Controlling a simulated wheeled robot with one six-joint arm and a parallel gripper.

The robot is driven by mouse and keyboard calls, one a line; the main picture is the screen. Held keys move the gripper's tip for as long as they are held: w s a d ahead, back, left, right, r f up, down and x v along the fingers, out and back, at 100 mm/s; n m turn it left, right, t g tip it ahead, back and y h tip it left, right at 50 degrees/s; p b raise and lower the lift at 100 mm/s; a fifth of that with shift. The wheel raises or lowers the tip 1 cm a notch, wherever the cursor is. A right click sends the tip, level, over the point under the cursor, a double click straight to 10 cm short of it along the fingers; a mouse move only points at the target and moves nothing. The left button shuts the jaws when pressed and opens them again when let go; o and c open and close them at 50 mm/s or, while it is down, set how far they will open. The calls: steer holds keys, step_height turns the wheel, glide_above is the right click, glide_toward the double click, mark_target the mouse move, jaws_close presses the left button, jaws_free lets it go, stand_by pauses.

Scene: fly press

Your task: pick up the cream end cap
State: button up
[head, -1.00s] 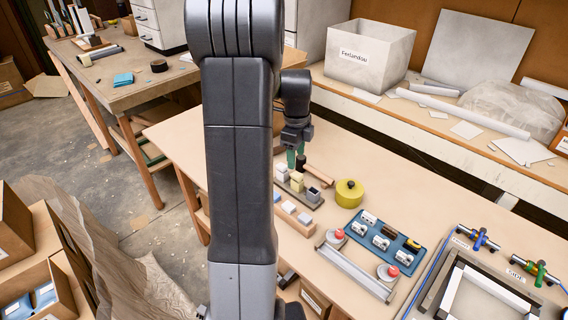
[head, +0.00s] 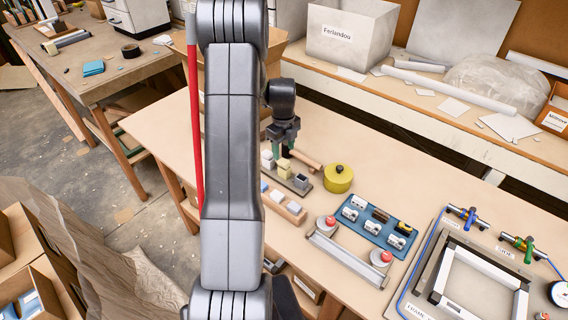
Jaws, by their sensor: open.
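The cream end cap (head: 285,171) is a small pale yellow block standing in the middle of a dark grey holder (head: 292,186). A white cap (head: 267,159) stands on its left and a grey cap (head: 301,181) on its right in the same holder. I see nothing between the fingers. The exact gap between fingertips and cap cannot be told.
A wooden rack (head: 271,202) with several small pieces lies in front. A wooden stick (head: 306,160) and a yellow round tin (head: 338,179) lie to the right. A blue tray (head: 362,231) of fittings and a red-knobbed fixture (head: 346,262) are nearer. Bare table lies behind the tin.

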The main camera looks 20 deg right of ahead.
mark_target(284, 161)
steer(key=shift+f+p, duration=0.85)
steer(key=shift+f, duration=1.7)
steer(key=c, duration=1.1)
steer(key=shift+r, duration=0.1)
